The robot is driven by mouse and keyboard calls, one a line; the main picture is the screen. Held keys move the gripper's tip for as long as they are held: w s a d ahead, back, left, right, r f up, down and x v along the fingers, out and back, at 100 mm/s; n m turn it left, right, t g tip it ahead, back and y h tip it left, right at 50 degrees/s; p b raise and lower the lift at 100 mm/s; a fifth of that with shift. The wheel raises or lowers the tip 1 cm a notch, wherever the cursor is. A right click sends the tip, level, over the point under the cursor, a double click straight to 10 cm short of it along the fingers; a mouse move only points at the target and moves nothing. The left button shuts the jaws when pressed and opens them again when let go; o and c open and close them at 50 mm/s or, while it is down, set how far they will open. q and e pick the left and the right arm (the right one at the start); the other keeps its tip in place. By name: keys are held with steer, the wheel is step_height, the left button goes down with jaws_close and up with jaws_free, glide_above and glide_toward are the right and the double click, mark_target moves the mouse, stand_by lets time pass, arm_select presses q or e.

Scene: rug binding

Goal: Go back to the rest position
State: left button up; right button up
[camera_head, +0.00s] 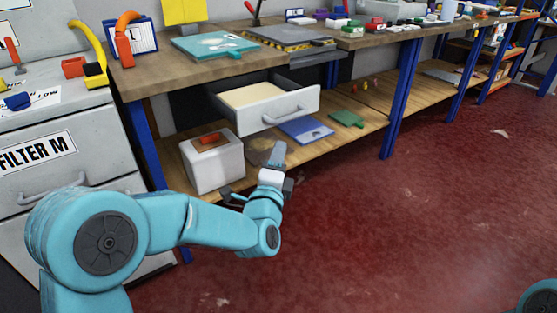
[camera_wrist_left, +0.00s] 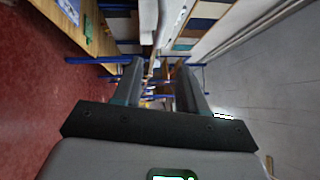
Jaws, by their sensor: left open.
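My left gripper (camera_head: 276,156) is at the end of the teal arm that comes in from the left in the head view. It is in front of the workbench's lower shelf, just below the open drawer. In the left wrist view its two grey fingers (camera_wrist_left: 160,80) stand apart with nothing held between them. Of my right arm, only a teal piece shows at the bottom right corner of the head view. My right gripper is out of view.
An open white drawer (camera_head: 268,108) juts from the workbench (camera_head: 150,80). A white box (camera_head: 212,163), a blue item (camera_head: 306,130) and a green item (camera_head: 346,118) are on the lower shelf. A grey cabinet (camera_head: 60,135) stands at left.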

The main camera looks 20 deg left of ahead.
arm_select(q)
steer(key=shift+w, duration=0.1)
steer(key=s+a+f+g, duration=0.1)
steer(key=a+f+g, duration=0.15)
steer(key=f, duration=0.65)
steer(key=s+a+f+g, duration=0.2)
steer(key=a+f, duration=0.1)
steer(key=f, duration=0.6)
steer(key=s+d+f+n+g+h, duration=0.35)
steer(key=s+f+n+g, duration=0.55)
steer(key=s+f, duration=0.95)
steer(key=s+d+f+n+g+h, duration=0.1)
steer(key=s+d+f+n+g, duration=0.15)
steer(key=s+n, duration=0.35)
steer(key=s+d+f+n+g+h, duration=0.1)
steer(key=s+d+f+n+g, duration=0.15)
steer(key=s+n, duration=0.35)
step_height(320, 180, up, 31)
steer(key=p, duration=3)
steer(key=shift+s+d+r+p, duration=0.15)
steer(key=shift+p, duration=0.25)
